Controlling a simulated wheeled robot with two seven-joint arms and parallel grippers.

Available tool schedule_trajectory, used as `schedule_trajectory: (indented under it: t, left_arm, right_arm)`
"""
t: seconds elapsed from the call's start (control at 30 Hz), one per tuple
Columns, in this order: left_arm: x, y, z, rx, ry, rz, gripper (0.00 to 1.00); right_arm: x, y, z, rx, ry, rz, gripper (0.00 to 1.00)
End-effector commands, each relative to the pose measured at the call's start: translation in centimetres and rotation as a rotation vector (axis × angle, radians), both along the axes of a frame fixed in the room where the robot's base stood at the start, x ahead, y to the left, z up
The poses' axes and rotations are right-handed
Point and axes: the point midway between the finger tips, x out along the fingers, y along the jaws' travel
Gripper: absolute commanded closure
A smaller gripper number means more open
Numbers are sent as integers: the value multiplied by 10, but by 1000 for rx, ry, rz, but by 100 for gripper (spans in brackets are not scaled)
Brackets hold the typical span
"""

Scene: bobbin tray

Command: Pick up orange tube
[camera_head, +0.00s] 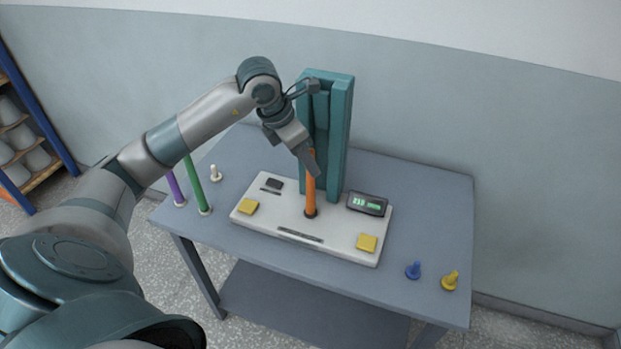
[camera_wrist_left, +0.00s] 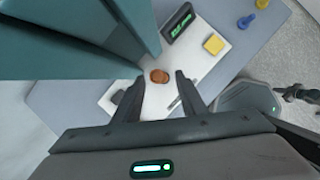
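The orange tube (camera_head: 310,190) stands upright on the white tray (camera_head: 250,215), in front of a tall teal stand. My left gripper (camera_head: 311,165) reaches down from the upper left at the tube's upper part. In the left wrist view the gripper (camera_wrist_left: 158,88) is open, with its two dark fingers apart. The orange tube's round end (camera_wrist_left: 159,76) shows between and slightly beyond the fingertips, with gaps on both sides. The gripper hides part of the tube's top in the head view. I cannot make out my right gripper in either view.
The teal stand (camera_head: 340,135) rises close behind the tube. The tray carries a display (camera_head: 367,204) and yellow pads (camera_head: 367,243). Green (camera_head: 195,185) and purple (camera_head: 174,187) tubes stand left; blue (camera_head: 413,270) and yellow (camera_head: 450,280) pegs stand at the table's right front.

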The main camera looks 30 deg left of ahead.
Motion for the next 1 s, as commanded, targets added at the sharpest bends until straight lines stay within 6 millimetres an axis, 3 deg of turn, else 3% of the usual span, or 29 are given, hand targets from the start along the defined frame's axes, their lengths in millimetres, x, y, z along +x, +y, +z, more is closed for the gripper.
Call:
schedule_trajectory:
  t: [0.63, 1.0]
  left_arm:
    - [7, -4, -14, -2, 3, 0, 62]
    - [24, -11, -50, -1, 3, -1, 62]
  right_arm:
    - [1, 1, 11, 2, -3, 0, 100]
    - [1, 2, 34, 2, -3, 1, 100]
